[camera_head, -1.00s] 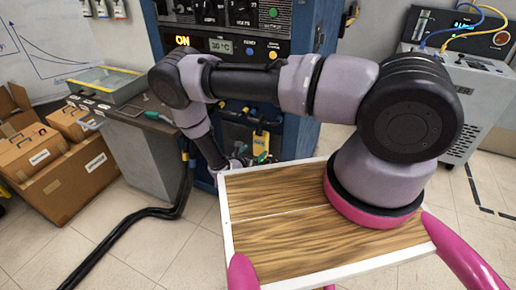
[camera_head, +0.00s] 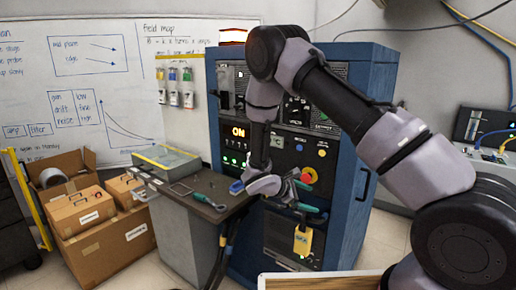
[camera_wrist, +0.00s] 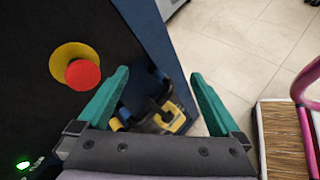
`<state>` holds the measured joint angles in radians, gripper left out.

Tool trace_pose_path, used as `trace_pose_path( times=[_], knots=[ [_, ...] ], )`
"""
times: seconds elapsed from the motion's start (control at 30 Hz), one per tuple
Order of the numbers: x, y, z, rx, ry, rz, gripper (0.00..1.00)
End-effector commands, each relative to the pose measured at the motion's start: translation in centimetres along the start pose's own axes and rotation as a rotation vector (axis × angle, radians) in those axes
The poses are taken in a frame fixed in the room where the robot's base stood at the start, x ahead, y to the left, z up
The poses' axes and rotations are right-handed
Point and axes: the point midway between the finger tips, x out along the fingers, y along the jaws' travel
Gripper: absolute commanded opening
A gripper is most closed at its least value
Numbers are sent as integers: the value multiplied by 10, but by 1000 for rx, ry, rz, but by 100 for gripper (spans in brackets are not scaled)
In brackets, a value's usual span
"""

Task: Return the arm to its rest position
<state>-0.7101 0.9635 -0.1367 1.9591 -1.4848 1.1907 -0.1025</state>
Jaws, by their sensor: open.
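My gripper (camera_wrist: 160,95) has teal fingers, which stand apart with nothing between them in the wrist view. In the head view my gripper (camera_head: 312,197) is in front of the blue equipment rack (camera_head: 362,190), near the right end of the side bench. My arm reaches from the lower right, up to a raised elbow, then down to the wrist. A red emergency button on a yellow collar (camera_head: 308,175) sits on the rack just above the fingers. It also shows left of the fingers in the wrist view (camera_wrist: 82,74).
A yellow tag or lock (camera_head: 303,241) hangs on the rack below my gripper, also in the wrist view (camera_wrist: 173,118). The grey bench (camera_head: 190,222) holds a glass-topped case (camera_head: 166,157). Cardboard boxes (camera_head: 128,236) stand left.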

Motion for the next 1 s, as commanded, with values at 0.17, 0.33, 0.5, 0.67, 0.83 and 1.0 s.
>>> trace_pose_path(
  times=[0.17,0.33,0.5,0.67,0.83,1.0],
  knots=[
    [-22,18,78,274,60,-193,100],
    [-45,21,143,521,128,-363,100],
    [-70,17,204,768,208,-519,100],
    [-96,9,256,998,298,-651,100],
    [-126,-4,304,1236,408,-772,100],
    [-157,-19,346,1468,536,-873,100]
  ],
)
